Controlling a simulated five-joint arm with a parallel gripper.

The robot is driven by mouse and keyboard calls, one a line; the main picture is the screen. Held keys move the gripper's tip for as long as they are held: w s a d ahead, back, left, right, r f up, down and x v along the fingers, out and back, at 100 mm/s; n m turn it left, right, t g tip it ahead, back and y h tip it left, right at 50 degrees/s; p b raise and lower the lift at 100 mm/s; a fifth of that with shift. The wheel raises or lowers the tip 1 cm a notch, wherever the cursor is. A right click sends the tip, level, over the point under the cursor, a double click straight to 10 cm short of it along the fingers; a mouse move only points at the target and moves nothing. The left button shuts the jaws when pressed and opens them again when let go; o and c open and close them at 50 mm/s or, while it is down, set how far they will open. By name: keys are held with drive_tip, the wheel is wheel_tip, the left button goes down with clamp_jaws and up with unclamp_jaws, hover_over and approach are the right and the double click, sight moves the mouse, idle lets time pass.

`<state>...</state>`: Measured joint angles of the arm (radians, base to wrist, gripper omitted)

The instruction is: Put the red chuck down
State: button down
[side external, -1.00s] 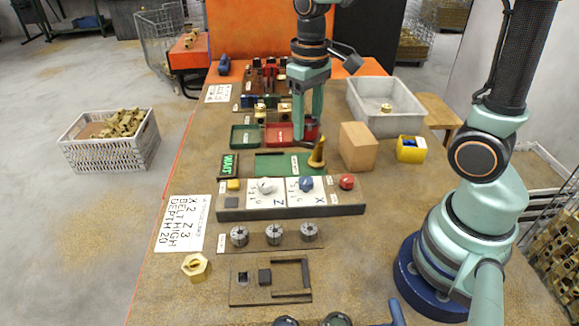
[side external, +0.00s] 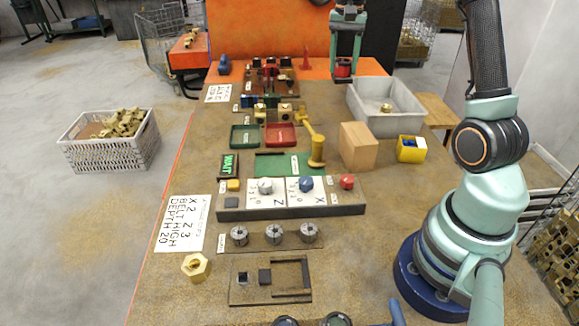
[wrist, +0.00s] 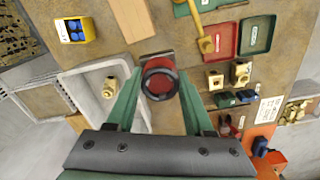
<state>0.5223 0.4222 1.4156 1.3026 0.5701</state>
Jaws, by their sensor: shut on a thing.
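The red chuck (side external: 343,67), with a dark ring on its face, is held between the fingers of my gripper (side external: 345,62) near the back of the bench, at the back left of the grey bin (side external: 412,124). In the wrist view the chuck (wrist: 159,84) sits between the two green fingers, and my gripper (wrist: 158,95) is shut on it. The chuck appears raised above the surface; its exact height is hard to tell. A red tray (side external: 281,136) and a green tray (side external: 244,136) lie nearer on the bench, both apparently empty.
A yellow mallet (side external: 316,150) lies right of the red tray. A wooden block (side external: 359,148) and a yellow box (side external: 410,150) stand farther right. Fixtures with red parts (side external: 270,75) stand at the back left. One brass piece (side external: 386,107) lies in the grey bin.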

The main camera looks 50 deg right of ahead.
wheel_tip(320, 180, down, 20)
drive_tip(key=shift+d+r, duration=0.1)
drive_tip(key=shift+r, duration=0.1)
idle(0.4)
drive_tip(key=c, duration=0.6)
unclamp_jaws()
drive_tip(key=shift+f, duration=0.15)
drive_tip(key=shift+o, duration=0.2)
